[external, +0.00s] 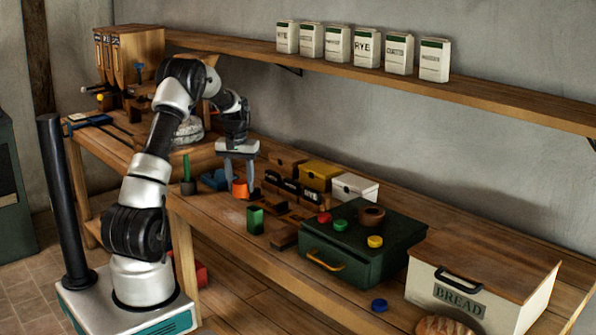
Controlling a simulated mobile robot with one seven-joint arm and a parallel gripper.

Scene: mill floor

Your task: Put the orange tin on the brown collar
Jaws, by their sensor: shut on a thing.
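The orange tin (240,189) is between the fingertips of my gripper (239,182), over the workbench among small wooden blocks. My gripper points down and is shut on the tin. Whether the tin touches the bench below is hard to tell. The brown collar (372,211) is a round ring with a dark opening, on top of the dark green box (330,262). It is to the right of my gripper and nearer the camera, well apart from it.
Red (324,218), green (340,225) and yellow (375,241) round pieces lie around the collar. A green block (255,220) stands near the bench's front edge. A bread box (470,285) stands at right. A shelf (400,80) with several bags runs above.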

